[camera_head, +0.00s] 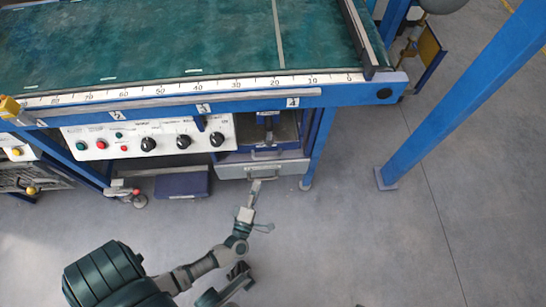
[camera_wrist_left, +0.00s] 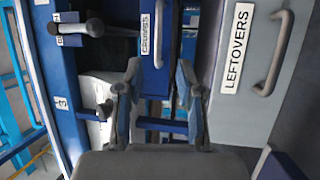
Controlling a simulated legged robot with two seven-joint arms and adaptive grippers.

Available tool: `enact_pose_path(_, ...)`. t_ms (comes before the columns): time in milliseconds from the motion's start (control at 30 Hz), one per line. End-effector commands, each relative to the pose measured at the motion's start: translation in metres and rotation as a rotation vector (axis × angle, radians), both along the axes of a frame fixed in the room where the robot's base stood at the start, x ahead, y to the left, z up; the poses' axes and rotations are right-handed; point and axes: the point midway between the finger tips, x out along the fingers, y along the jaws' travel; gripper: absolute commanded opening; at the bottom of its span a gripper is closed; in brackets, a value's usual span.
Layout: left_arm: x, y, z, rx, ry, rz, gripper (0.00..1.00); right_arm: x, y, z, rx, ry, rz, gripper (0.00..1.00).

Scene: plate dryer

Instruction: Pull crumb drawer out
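The crumb drawer (camera_wrist_left: 172,60) shows in the left wrist view as a narrow blue front with a "CRUMBS" label and a grey bar handle (camera_wrist_left: 158,35). In the head view its handle (camera_head: 266,154) sits under the table, just above a grey drawer. My left gripper (camera_wrist_left: 158,70) has its two fingers apart with nothing held. One end of the crumb handle appears between the fingertips, but I cannot tell whether they touch. In the head view the left gripper (camera_head: 256,187) is in front of the grey drawer. My right gripper is not in view.
The grey "LEFTOVERS" drawer (camera_wrist_left: 240,90) has its own handle (camera_wrist_left: 272,55) beside the crumb drawer. A knob panel (camera_head: 160,140) is left of the drawers. A blue table leg (camera_head: 319,150) stands right of them. The floor (camera_head: 350,240) in front is clear.

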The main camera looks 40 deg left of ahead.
Motion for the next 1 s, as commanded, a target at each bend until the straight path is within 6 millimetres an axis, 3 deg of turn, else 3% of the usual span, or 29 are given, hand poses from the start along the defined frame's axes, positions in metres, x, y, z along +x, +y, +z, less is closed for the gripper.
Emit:
enact_pose_path(300, 0.066, 0.033, 0.009, 0.002, 0.003, 0.0, 0.37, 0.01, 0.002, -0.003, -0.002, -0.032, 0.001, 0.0)
enact_pose_path(500, 0.093, 0.047, 0.015, 0.0, 0.002, -0.001, 0.37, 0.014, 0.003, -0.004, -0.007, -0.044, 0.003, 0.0)
enact_pose_path(933, 0.104, 0.051, 0.02, 0.002, 0.001, -0.002, 0.37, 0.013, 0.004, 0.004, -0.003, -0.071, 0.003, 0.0)
enact_pose_path(1000, 0.104, 0.051, 0.02, 0.002, 0.001, -0.002, 0.22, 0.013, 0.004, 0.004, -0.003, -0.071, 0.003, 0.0)
